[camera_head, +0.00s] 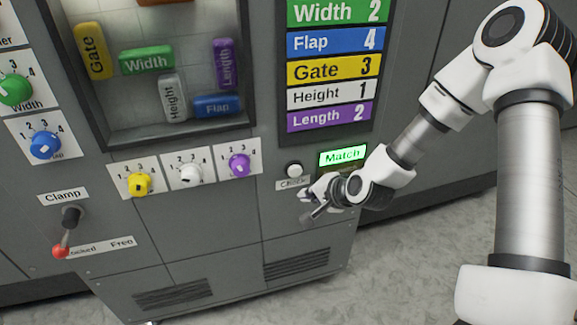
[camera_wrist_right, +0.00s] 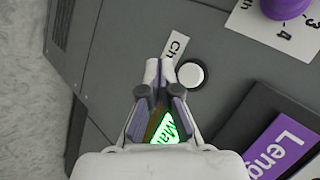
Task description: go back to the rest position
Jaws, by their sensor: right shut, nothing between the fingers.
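My right gripper (camera_head: 314,203) is shut and empty, just in front of the grey machine panel, below the white Check button (camera_head: 293,170). In the right wrist view the gripper's fingertips (camera_wrist_right: 158,72) are together beside the white button (camera_wrist_right: 191,75), apart from it in the picture. The Check label is partly hidden behind the fingers. A green lit Match sign (camera_head: 342,156) shows above my right wrist; it also shows between the finger bases in the right wrist view (camera_wrist_right: 166,130). My left gripper is not in view.
The panel carries a yellow knob (camera_head: 139,184), a white knob (camera_head: 190,174), a purple knob (camera_head: 239,165) and a blue knob (camera_head: 45,145). A red-tipped clamp lever (camera_head: 61,251) sticks out at lower left. Open floor (camera_head: 420,255) lies right of the machine.

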